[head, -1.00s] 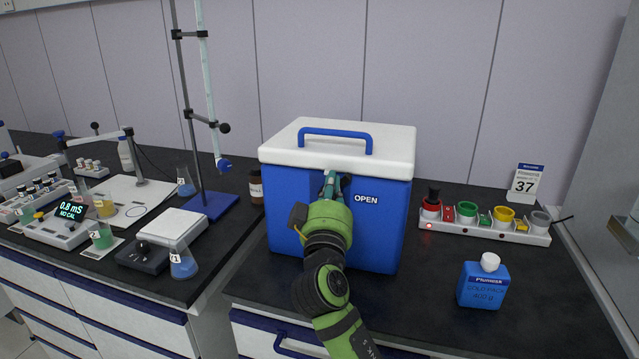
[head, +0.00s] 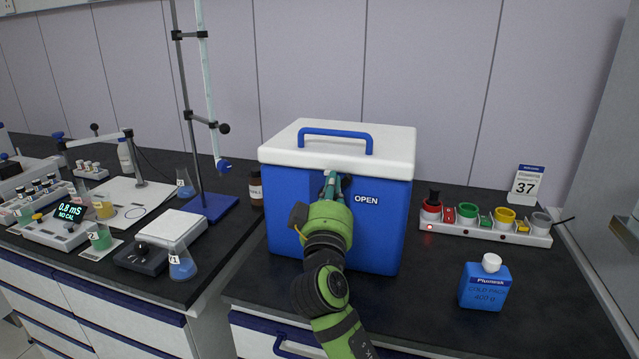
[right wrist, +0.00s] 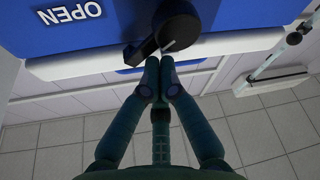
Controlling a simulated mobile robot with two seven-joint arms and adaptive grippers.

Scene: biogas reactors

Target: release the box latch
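The blue box (head: 385,235) with a white lid (head: 390,142) and blue handle stands on the dark bench, its lid down. The word OPEN is on its front, to the right of the latch. In the right wrist view the black latch (right wrist: 178,32) shows on the blue front, with a lever arm pointing to one side. My right gripper (right wrist: 158,72) has its fingertips together, right at the latch; whether they touch it I cannot tell. In the head view my right gripper (head: 332,182) hides the latch. My left gripper is not in view.
A burette stand with a blue base (head: 208,206), a balance and flasks are at left. Bare bench lies between the box and cold pack.

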